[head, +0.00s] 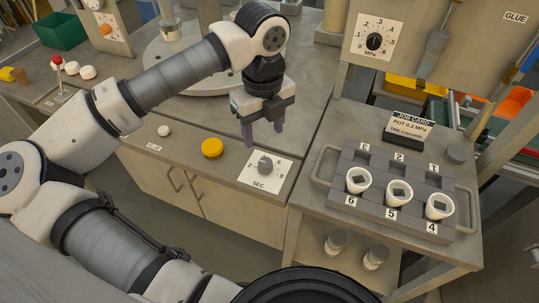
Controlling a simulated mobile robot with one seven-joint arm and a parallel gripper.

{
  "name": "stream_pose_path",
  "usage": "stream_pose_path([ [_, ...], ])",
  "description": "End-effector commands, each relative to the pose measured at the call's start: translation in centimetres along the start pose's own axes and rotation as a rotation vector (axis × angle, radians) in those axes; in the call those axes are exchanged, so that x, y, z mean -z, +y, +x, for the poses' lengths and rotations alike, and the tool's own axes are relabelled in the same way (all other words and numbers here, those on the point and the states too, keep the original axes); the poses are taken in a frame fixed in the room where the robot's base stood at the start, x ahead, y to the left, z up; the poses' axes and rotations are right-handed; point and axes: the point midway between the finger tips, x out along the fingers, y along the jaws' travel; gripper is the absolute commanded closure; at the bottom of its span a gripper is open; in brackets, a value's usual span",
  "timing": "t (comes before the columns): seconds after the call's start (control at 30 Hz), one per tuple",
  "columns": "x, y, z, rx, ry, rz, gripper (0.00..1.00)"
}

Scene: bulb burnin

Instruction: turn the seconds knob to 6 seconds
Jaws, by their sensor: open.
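The seconds knob (265,165) is a small grey knob on a white dial plate (254,181) marked SEC. The plate lies on the front part of the grey bench top. Numbers ring the knob, but its pointer is too small to read. My gripper (263,131) hangs above and slightly behind the knob in the picture, with its two dark fingers pointing down. The fingers are apart with nothing between them, and the gripper does not touch the knob.
A yellow button (212,148) and a white knob (164,131) sit left of the dial. At right, a cart holds a grey tray (395,167) with white cups and a job card (408,127). An MPa dial (374,41) is on the upright panel behind.

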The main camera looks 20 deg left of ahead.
Motion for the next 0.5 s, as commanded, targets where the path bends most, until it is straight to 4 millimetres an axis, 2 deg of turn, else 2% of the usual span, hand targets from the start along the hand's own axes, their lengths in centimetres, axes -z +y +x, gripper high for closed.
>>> stream_pose_path([
  [0.3, 0.1, -0.1, 6.5, 0.003, 0.006, 0.002, 0.44],
  [0.5, 0.1, -0.1, 9.1, 0.004, 0.004, 0.003, 0.44],
])
